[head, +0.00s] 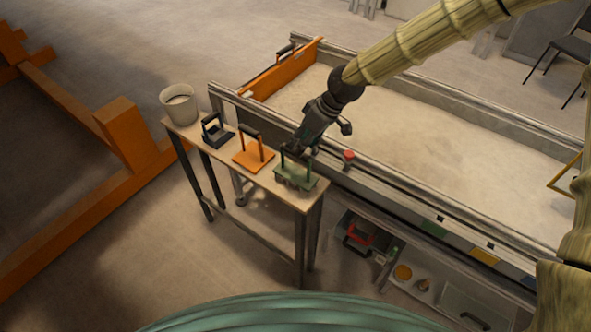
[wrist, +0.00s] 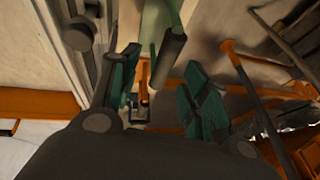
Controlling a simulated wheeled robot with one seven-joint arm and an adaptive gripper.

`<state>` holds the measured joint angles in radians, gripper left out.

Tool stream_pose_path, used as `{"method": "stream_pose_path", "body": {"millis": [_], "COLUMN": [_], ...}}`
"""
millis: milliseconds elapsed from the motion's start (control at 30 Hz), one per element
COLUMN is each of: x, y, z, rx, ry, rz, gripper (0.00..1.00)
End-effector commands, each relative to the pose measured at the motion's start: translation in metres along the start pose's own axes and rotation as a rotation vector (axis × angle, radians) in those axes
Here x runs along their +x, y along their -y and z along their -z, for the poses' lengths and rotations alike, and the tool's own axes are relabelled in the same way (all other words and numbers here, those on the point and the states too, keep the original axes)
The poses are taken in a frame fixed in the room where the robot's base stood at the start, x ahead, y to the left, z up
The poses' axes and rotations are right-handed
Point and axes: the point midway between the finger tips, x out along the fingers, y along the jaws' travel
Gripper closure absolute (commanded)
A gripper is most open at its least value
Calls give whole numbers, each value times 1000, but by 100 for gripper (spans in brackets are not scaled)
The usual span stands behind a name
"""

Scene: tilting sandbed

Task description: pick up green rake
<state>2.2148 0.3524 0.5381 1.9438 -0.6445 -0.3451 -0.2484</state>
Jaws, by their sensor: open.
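The green rake (head: 297,178) stands at the near right end of a narrow side table, its flat green body low and its dark handle on top. My gripper (head: 297,152) is right above it, at handle height, and partly hides the handle. In the wrist view the rake's pale green body (wrist: 163,17) and dark bar-like handle (wrist: 173,47) show at the top centre. My gripper's two teal fingers (wrist: 162,66) are spread apart, with the handle between or just beyond their tips. I cannot tell whether either finger touches it.
On the same side table (head: 229,155) stand an orange tool (head: 254,160), a black tool (head: 216,133) and a pale bucket (head: 179,106). The sandbed (head: 430,125) lies behind, its metal rail close to my gripper. A red knob (head: 348,155) is on that side. Floor is open in front.

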Motion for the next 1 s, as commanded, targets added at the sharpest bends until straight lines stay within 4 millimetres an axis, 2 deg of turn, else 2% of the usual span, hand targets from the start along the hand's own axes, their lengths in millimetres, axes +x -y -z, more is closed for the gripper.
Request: {"method": "stream_pose_path", "body": {"millis": [400,767,1000], "x": [41,47,47], "y": [5,5,5], "z": [-6,-6,-6], "rx": [-1,-1,-1], "ry": [2,0,0], "rz": [0,-1,-1], "gripper": [54,54,96]}}
